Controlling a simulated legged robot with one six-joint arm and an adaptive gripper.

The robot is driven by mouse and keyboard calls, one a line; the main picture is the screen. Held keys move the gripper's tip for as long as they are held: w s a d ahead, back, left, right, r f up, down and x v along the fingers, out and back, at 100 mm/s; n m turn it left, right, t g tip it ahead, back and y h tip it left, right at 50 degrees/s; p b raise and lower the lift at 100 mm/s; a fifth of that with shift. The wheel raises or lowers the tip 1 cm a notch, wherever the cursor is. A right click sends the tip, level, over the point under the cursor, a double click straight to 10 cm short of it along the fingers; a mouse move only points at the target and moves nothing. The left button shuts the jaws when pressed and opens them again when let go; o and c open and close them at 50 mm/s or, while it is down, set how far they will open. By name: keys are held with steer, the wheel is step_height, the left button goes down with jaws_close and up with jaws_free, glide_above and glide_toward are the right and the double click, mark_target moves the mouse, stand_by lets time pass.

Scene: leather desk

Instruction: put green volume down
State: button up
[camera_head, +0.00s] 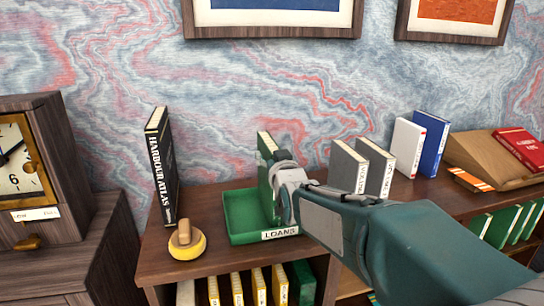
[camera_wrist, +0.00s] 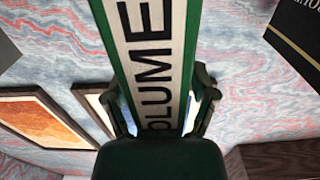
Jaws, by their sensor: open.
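The green volume (camera_head: 264,178) stands upright in the green tray (camera_head: 240,238) marked LOANS, on the shelf top. Its lower part is partly hidden by my gripper and the tray wall. My gripper (camera_head: 284,174) is at the book's near side, at its spine. In the wrist view the spine of the green volume (camera_wrist: 150,60), lettered VOLUME, runs between the two fingers of my gripper (camera_wrist: 162,102). The fingers are open, one on each side of the book. I cannot tell whether they touch it.
The black Harbour Atlas (camera_head: 161,165) stands left of the tray, with a yellow-based wooden stamp (camera_head: 186,242) in front. Grey books (camera_head: 345,168) stand close to the right, near my arm. A clock (camera_head: 20,165) is at far left; a wooden stand (camera_head: 480,155) is at right.

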steer(key=v, duration=1.2)
steer(key=s+d+f+m+g+h, duration=0.1)
steer(key=s+d+f+g+h, duration=0.1)
steer(key=s+d+f+g, duration=0.4)
steer(key=s+d+f+m+g+h, duration=0.2)
steer(key=s+d+f+g, duration=0.3)
steer(key=s, duration=1.1)
step_height(320, 180, down, 3)
steer(key=d+h, duration=0.1)
steer(key=d, duration=0.1)
steer(key=shift+s+d+f+g, duration=0.2)
steer(key=shift+s+d+g, duration=0.15)
steer(key=shift+s+g, duration=0.05)
